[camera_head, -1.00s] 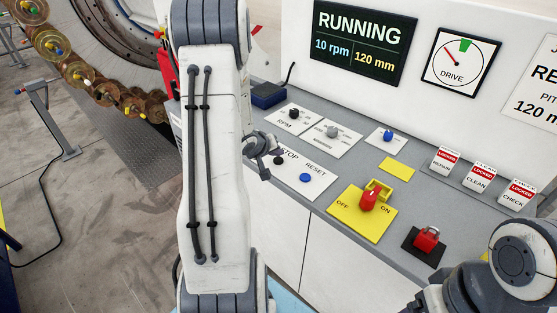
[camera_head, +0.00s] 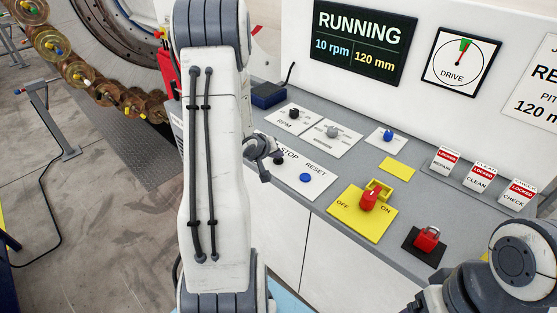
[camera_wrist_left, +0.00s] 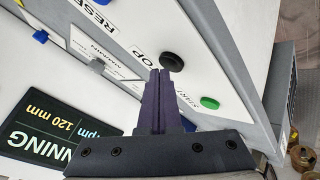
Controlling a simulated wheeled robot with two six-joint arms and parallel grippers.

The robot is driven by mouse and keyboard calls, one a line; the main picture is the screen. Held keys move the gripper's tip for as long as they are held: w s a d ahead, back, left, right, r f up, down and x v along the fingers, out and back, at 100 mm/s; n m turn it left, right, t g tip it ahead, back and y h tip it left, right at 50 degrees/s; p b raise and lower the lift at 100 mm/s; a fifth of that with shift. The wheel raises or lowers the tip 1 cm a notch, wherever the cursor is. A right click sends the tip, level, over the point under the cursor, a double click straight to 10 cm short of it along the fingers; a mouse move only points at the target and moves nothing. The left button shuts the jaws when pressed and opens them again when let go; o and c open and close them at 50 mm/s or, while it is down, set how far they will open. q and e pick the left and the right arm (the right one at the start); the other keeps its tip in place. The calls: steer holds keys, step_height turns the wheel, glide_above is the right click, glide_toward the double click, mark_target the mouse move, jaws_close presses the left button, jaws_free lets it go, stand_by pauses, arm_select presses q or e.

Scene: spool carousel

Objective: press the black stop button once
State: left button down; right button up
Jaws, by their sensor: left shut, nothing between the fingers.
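The black stop button (camera_head: 279,161) is a small round knob on a white plate beside the word STOP. In the left wrist view the black button (camera_wrist_left: 171,62) lies just beyond my fingertips. My left gripper (camera_head: 265,176) comes down over the left end of the plate, close to the button. In the left wrist view my left gripper (camera_wrist_left: 160,73) is shut and empty, its tips at the button's near edge; I cannot tell whether they touch it. The display (camera_head: 360,42) reads RUNNING, 10 rpm, 120 mm. My right gripper is out of view.
The blue RESET button (camera_head: 305,178) is to the right on the same plate. The green START button (camera_wrist_left: 209,102) shows in the left wrist view. A red switch (camera_head: 369,197), a red padlock (camera_head: 427,238) and several knobs also stand on the console (camera_head: 300,205).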

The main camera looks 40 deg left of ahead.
mark_target(277, 162)
arm_select(q)
steer(key=shift+f, duration=0.4)
stand_by(0.3)
steer(key=shift+r+p, duration=0.8)
steer(key=shift+p, duration=0.05)
step_height(277, 162, up, 5)
steer(key=p, duration=0.5)
steer(key=shift+r+p, duration=0.1)
steer(key=shift+p, duration=0.25)
stand_by(0.6)
